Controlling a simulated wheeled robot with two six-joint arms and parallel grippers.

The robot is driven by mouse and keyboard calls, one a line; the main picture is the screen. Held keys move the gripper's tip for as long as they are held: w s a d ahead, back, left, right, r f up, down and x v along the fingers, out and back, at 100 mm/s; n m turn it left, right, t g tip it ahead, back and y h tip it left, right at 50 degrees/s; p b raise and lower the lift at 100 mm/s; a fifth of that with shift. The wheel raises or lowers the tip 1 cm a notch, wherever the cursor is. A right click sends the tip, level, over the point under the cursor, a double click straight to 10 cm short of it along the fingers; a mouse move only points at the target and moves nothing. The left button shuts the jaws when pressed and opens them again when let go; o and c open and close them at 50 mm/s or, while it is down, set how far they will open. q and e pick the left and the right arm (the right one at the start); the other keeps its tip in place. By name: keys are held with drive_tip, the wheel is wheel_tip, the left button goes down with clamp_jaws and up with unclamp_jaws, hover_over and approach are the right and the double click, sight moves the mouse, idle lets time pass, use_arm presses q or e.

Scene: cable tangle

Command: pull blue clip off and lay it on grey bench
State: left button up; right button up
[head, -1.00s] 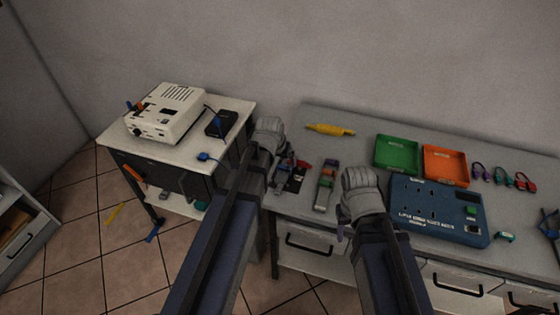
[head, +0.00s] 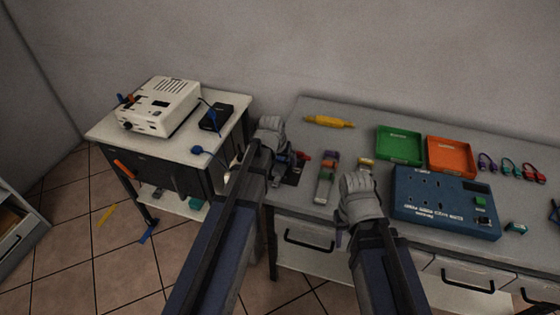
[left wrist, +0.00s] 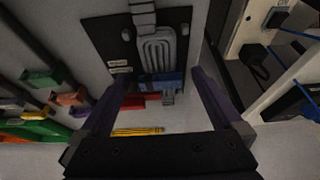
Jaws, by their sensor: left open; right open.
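The blue clip (left wrist: 160,82) sits across a grey coiled cable (left wrist: 158,48) on a black board (left wrist: 105,40) in the left wrist view. My left gripper (left wrist: 160,76) is open, with one finger on each side of the clip; I cannot tell whether they touch it. In the head view my left gripper (head: 274,140) is over the board (head: 292,177) and mostly hides the clip. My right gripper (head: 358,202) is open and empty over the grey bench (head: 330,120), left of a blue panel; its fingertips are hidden.
A red piece (head: 302,155) lies beside the board. A holder with coloured clips (head: 327,178), a green tray (head: 399,146), an orange tray (head: 450,157) and a blue panel (head: 430,200) stand to the right. A yellow tool (head: 329,121) lies behind. A side table (head: 105,128) adjoins left.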

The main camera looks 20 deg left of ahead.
use_arm(q)
drive_tip(key=c, duration=1.5)
drive_tip(key=shift+r, duration=0.1)
drive_tip(key=shift+r+p, duration=0.25)
drive_tip(key=shift+p, duration=0.05)
drive_tip(key=shift+r+p, duration=2.1)
drive_tip(key=shift+p, duration=0.05)
drive_tip(key=shift+r, duration=0.1)
